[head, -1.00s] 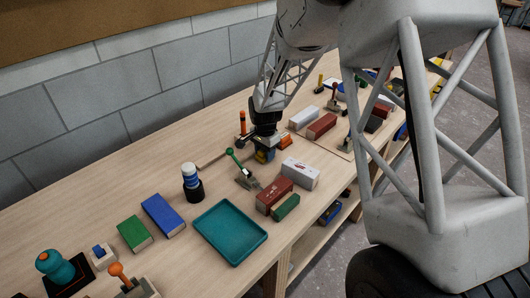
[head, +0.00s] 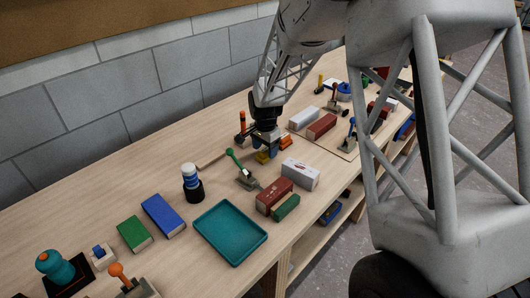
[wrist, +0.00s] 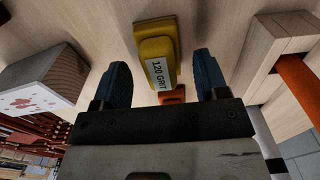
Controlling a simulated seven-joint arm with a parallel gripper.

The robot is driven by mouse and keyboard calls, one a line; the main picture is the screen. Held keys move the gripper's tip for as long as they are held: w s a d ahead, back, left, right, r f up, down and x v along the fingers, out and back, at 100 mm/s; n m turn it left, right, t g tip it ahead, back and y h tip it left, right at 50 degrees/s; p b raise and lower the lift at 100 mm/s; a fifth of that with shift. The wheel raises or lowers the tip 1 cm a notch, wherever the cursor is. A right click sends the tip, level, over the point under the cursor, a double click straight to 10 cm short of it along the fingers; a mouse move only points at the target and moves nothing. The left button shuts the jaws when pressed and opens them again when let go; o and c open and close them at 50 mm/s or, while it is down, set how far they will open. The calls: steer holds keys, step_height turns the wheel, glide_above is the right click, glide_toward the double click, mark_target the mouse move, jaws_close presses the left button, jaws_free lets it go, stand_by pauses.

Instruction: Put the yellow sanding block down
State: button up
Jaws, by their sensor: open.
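The yellow sanding block (head: 262,157), labelled "120 GRIT" in the wrist view (wrist: 156,52), appears to rest on the wooden bench. My gripper (head: 268,153) is low over the bench at the block. In the wrist view my gripper's two blue fingers (wrist: 163,78) are spread wide, one on each side of the block's near end, with a visible gap on both sides. The gripper is open and holds nothing. In the head view the fingers partly hide the block.
An orange piece (head: 286,142) lies close to the block. A green-handled tool (head: 242,172) stands to the left, and a white box (head: 300,174) and a dark red box (head: 274,194) are nearer the front edge. A teal tray (head: 230,232) lies farther left.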

mark_target(265, 149)
step_height(265, 149, up, 10)
stand_by(0.5)
stand_by(0.5)
steer(key=s+d+r+n, duration=0.1)
steer(key=s+d+r, duration=0.25)
steer(key=s, duration=0.25)
steer(key=s+d+r+n+t, duration=0.1)
steer(key=s+d+r+n, duration=0.1)
steer(key=s+d+r, duration=0.3)
steer(key=s+d+r+n, duration=0.1)
steer(key=s+r, duration=0.2)
steer(key=s, duration=0.4)
steer(key=s+d+n, duration=0.2)
steer(key=s+d, duration=0.1)
steer(key=s, duration=0.9)
steer(key=s+d+r+n+t, duration=0.1)
steer(key=s+d+n, duration=0.1)
steer(key=s, duration=1)
steer(key=shift+d+r+n+t, duration=0.15)
steer(key=shift+d+n+t, duration=0.2)
steer(key=shift+d, duration=0.55)
steer(key=shift+w, duration=0.1)
